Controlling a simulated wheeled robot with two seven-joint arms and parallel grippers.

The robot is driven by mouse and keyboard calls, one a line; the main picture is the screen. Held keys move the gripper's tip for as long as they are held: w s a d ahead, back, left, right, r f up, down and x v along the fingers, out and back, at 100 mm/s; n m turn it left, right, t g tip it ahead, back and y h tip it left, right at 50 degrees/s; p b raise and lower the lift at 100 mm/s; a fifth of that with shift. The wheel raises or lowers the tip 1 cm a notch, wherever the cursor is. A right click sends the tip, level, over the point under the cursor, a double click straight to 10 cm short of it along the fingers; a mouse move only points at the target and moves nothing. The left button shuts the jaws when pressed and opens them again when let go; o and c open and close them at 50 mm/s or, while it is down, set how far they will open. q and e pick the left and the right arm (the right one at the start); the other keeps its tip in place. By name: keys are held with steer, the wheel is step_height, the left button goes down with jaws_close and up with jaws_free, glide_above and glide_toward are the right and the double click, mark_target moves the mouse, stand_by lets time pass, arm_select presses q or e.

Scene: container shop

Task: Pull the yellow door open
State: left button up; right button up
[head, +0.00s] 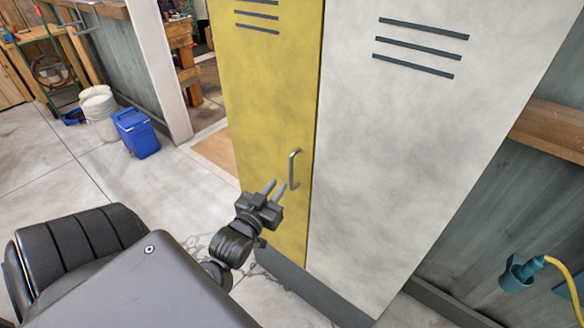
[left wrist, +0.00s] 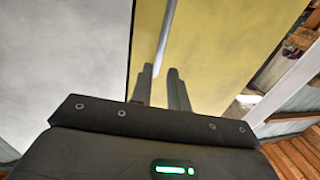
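The yellow door (head: 262,110) is a tall locker door with dark slots near its top, and it looks shut, flush with the pale door beside it. Its upright silver handle (head: 292,168) sits near its right edge. My left gripper (head: 276,187) is open and empty just left of and below the handle in the head view. In the left wrist view, the two grey fingers (left wrist: 161,88) stand apart before the yellow door (left wrist: 225,60), with the handle (left wrist: 167,38) showing in line with the gap between them. I cannot tell whether they touch it. My right gripper is not in view.
A pale grey locker door (head: 380,150) adjoins on the right. A blue bin (head: 136,133) and white buckets (head: 98,110) stand on the floor at left. A teal socket with a yellow cable (head: 520,272) is at lower right. The floor left of the locker is open.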

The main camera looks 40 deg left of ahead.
mark_target(291, 170)
arm_select(q)
steer(key=p+x, duration=0.2)
steer(key=x, duration=0.7)
jaws_close()
steer(key=shift+d, duration=0.15)
